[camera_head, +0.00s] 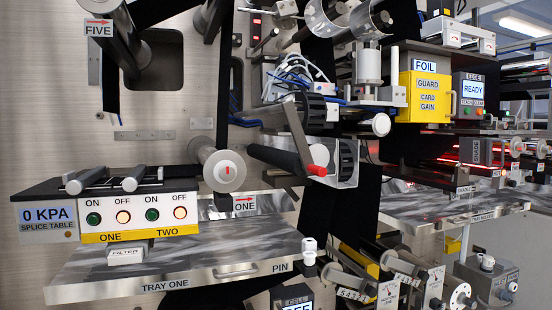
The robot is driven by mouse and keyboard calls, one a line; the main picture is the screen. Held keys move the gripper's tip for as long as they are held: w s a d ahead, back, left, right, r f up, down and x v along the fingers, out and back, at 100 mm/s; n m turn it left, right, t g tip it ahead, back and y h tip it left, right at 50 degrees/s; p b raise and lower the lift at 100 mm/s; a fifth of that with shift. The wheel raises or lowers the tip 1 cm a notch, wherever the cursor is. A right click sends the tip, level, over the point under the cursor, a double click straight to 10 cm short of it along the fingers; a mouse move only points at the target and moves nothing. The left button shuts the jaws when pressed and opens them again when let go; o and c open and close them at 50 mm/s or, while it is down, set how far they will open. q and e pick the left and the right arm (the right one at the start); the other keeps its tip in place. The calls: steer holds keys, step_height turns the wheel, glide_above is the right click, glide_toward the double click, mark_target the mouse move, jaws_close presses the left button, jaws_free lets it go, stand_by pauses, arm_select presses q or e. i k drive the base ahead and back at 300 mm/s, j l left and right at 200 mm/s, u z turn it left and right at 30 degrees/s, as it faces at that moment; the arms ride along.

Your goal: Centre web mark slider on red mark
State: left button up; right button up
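I cannot clearly pick out the web mark slider in the head view. I cannot tell whether either belongs to the slider. Neither of my grippers is in view.
The splice table (30,191) has lit buttons marked ONE and TWO. Below it is the metal tray (255,245) labelled TRAY ONE, with a white pin (309,250) at its right end. A yellow guard box (424,97) and a second metal tray (425,207) stand to the right.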

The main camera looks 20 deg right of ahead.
mark_target(508, 183)
steer(key=z, duration=1.55)
